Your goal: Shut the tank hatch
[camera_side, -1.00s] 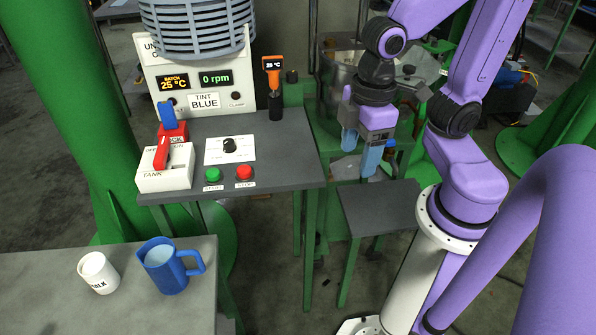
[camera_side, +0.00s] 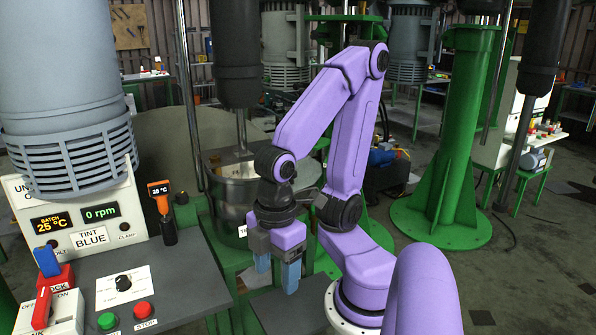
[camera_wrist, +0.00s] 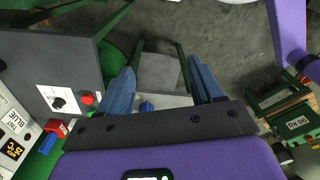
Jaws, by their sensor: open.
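The steel tank (camera_side: 228,208) stands behind my arm in the side view, with a vertical shaft entering its top. My wrist and forearm cover its right side. I cannot clearly make out the hatch or whether it is open. My gripper (camera_side: 277,272) points down in front of the tank, to its lower right in the picture, with its two blue fingers apart. Nothing shows between them. In the wrist view my gripper (camera_wrist: 162,88) is over a small grey stand (camera_wrist: 160,72).
The control bench (camera_side: 200,285) at left carries a dial, a green button (camera_side: 107,321), a red button (camera_side: 143,310) and a red lock (camera_side: 58,280). An orange thermometer (camera_side: 160,190) stands at its back edge. A green column (camera_side: 455,150) stands at right, with open floor near it.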

